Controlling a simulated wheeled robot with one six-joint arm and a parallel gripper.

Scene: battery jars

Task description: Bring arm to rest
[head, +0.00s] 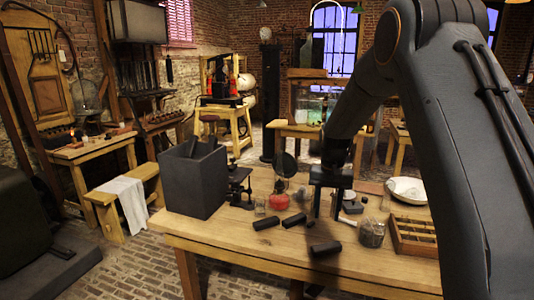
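My arm comes in from the right side of the head view and reaches down over the wooden table (230,232). My gripper (327,212) points downward above the table's middle. Its two dark fingers are apart, and I see nothing held between them. Several short black cylinders lie on the table around it, one to the left (266,223), one close by (293,220) and one at the front edge (326,249). A glass jar with dark contents (371,234) stands to the right of the gripper. Whether the fingers touch anything is unclear.
A tall dark box (193,183) stands at the table's left end, beside a small black apparatus (239,188). A red object (278,202) and a round dark disc (286,164) sit behind the gripper. A compartmented wooden tray (413,236) and white bowl (408,190) are at right.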

